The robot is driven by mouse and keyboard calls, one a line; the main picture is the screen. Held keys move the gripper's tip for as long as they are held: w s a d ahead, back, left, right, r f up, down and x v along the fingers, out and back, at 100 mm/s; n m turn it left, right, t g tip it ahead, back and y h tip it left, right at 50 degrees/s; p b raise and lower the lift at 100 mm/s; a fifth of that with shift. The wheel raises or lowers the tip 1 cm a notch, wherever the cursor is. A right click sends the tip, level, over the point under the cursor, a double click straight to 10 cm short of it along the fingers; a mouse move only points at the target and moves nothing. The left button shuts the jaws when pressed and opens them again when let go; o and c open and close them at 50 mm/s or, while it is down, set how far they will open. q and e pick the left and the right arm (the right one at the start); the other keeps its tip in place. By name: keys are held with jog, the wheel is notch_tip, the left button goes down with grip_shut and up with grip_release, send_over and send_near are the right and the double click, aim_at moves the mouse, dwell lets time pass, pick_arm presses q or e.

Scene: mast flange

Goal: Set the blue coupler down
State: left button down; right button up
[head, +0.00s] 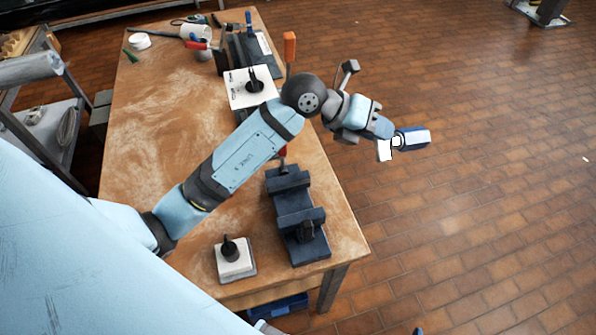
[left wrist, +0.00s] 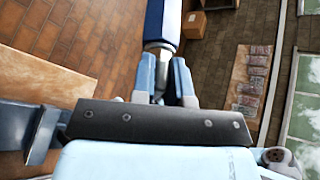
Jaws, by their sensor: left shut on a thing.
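My left gripper (head: 396,141) reaches past the right side of the wooden table and is over the brick floor. It is shut on the blue coupler (head: 415,139), which shows a blue side and a whitish end and sticks out to the right of the fingers. In the left wrist view the fingers (left wrist: 164,82) close around the lower end of the coupler (left wrist: 162,22), which points away from the wrist. The coupler is in the air, apart from the table. My right gripper is not in view.
The table (head: 150,100) holds a dark blue clamp fixture (head: 290,197), a white block with a black knob (head: 236,262) and a white plate with a black knob (head: 240,97). A mug (head: 197,38), tools and an orange-topped post (head: 290,47) are at the back. The table's left part is clear.

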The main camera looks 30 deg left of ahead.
aim_at(405, 145)
pick_arm(q)
jog(key=s+d+m+g, duration=0.1)
jog(key=d+g, duration=0.1)
jog(key=s+d+r+m+g+y, duration=0.1)
jog(key=g, duration=0.1)
jog(key=s+d+m+g+b, duration=0.1)
jog(key=d, duration=0.1)
jog(key=shift+d+r+m+g+y, duration=0.3)
jog(key=shift+r+m+g, duration=0.1)
jog(key=s+a+r+m+g+y+b, duration=0.1)
jog(key=s+a+m+g+y+b, duration=0.1)
jog(key=a+y, duration=0.55)
jog(key=s+a+m+g+y+b, duration=0.1)
jog(key=s+a+m+g+y, duration=0.3)
jog(key=a, duration=0.6)
notch_tip(405, 145, down, 20)
jog(key=w+n+t+y+p, duration=0.1)
jog(key=w, duration=0.1)
jog(key=shift+w+a+r+t, duration=0.15)
jog(key=shift+w+t, duration=0.1)
jog(key=shift+t, duration=0.15)
jog(key=c, duration=1.1)
grip_release()
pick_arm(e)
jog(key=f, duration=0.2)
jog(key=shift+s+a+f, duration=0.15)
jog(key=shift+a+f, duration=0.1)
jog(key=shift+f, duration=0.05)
